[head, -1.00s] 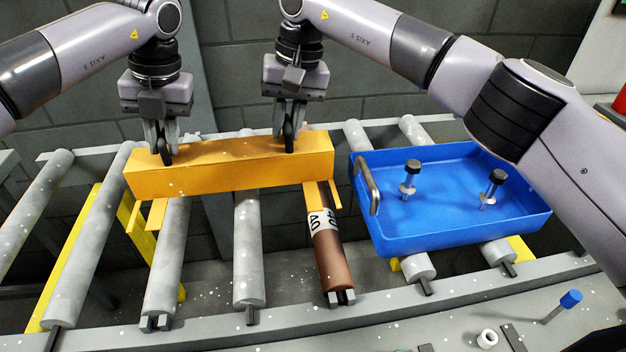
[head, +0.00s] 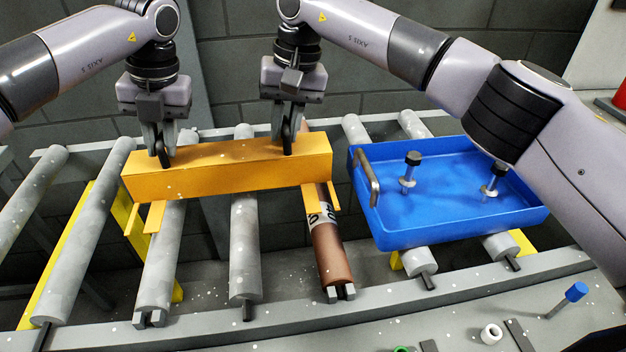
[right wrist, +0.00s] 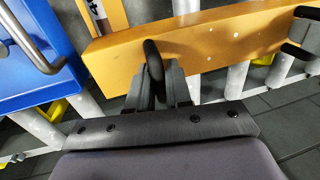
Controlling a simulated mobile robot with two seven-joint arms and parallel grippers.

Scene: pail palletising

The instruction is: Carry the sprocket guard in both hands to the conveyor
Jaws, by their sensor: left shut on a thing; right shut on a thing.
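The sprocket guard (head: 235,177) is a long orange-yellow box-like cover with small tabs at its lower ends. It lies across the conveyor's grey rollers (head: 245,240) in the head view; whether it touches them I cannot tell. My left gripper (head: 163,160) is shut on its top near the left end. My right gripper (head: 288,147) is shut on its top near the right end. In the right wrist view the guard (right wrist: 205,45) spans the top, with my right gripper (right wrist: 155,75) on it and dark left-gripper fingers at the right edge.
A blue tray (head: 420,240) with a metal handle and two bolts stands on the rollers right of the guard. One roller is brown (head: 330,255) with a label. A blue-headed bolt (head: 575,292) and a white ring (head: 491,333) lie on the front grey surface.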

